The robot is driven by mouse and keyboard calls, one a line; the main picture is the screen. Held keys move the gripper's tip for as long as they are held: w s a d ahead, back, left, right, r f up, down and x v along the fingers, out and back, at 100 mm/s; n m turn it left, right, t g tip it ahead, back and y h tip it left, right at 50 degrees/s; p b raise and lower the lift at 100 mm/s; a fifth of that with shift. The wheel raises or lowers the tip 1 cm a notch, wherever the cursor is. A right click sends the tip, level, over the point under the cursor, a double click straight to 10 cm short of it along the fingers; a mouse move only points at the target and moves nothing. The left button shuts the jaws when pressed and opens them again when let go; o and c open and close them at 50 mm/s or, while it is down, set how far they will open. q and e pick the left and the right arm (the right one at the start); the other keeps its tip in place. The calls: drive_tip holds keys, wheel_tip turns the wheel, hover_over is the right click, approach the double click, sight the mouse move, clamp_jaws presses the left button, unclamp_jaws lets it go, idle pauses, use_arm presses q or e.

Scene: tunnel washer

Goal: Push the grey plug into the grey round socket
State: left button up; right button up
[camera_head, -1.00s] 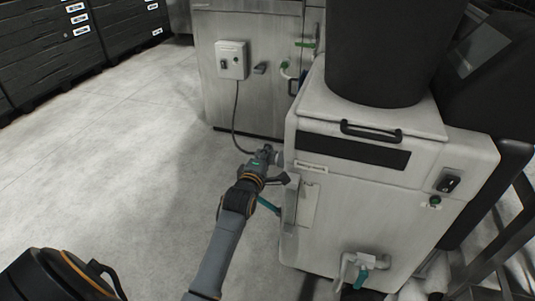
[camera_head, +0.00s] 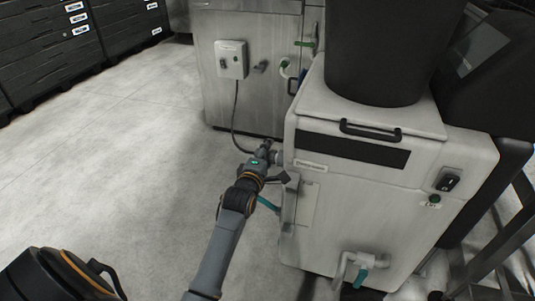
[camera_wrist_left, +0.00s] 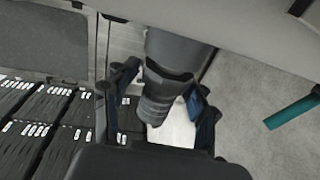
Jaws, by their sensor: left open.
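The grey plug (camera_wrist_left: 154,112) sits between the two fingers of my left gripper (camera_wrist_left: 162,116) in the left wrist view, its ribbed end towards the palm. The fingers are open and stand apart on both sides of it. In the head view my left gripper (camera_head: 266,152) is at the left side of the white machine. The grey round socket (camera_head: 280,157) sticks out from that side, partly hidden by the gripper. In the wrist view a wide grey cylinder (camera_wrist_left: 176,50) adjoins the plug. I cannot tell how deep the plug sits. My right gripper is not in view.
A dark cable (camera_head: 234,118) runs from the control box (camera_head: 232,60) on the rear cabinet down towards the plug. The white machine (camera_head: 390,205) has a front pipe with a teal valve handle (camera_head: 361,278). The floor (camera_head: 120,170) to the left is clear. Black crates (camera_head: 70,50) stand at the far left.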

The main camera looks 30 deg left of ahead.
use_arm(q)
drive_tip(key=shift+s, duration=0.1)
drive_tip(key=v, duration=1.1)
drive_tip(key=shift+s+d, duration=0.15)
drive_tip(key=shift+s, duration=0.25)
